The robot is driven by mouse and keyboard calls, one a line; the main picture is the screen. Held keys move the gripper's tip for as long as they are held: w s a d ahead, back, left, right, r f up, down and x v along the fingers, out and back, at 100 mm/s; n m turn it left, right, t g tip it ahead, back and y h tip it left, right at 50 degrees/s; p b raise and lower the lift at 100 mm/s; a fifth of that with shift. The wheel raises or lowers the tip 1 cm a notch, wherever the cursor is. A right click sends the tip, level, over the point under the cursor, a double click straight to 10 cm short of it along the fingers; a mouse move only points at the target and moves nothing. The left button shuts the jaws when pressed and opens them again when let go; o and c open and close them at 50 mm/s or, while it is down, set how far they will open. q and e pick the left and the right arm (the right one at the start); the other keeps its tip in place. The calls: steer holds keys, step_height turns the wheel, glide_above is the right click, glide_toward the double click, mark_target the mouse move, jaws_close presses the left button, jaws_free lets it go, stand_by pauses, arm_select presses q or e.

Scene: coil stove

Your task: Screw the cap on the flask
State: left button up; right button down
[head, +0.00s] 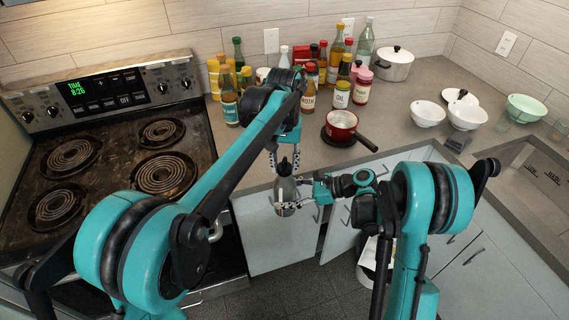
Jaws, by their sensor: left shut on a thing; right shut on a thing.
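The flask (286,192) is a grey, upright bottle held in the air in front of the counter's front edge. A dark cap (285,167) is at its top, between the fingers of my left gripper (284,163). My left gripper comes down from above and is shut on the cap. My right gripper (291,204) reaches in from the right and is shut around the flask's body. The cap touches or nearly touches the flask's neck; I cannot tell how far it is threaded.
A coil stove (110,165) is at the left. Several bottles and jars stand at the back of the counter. A red pan (341,124) sits near the counter's front edge. White bowls (428,113) and a sink (545,178) are at the right. A cabinet door (340,232) stands open below.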

arm_select(q)
steer(key=shift+m, duration=0.3)
steer(key=o, duration=1.3)
steer(key=shift+o, duration=0.2)
step_height(320, 180, up, 12)
steer(key=shift+w, duration=0.1)
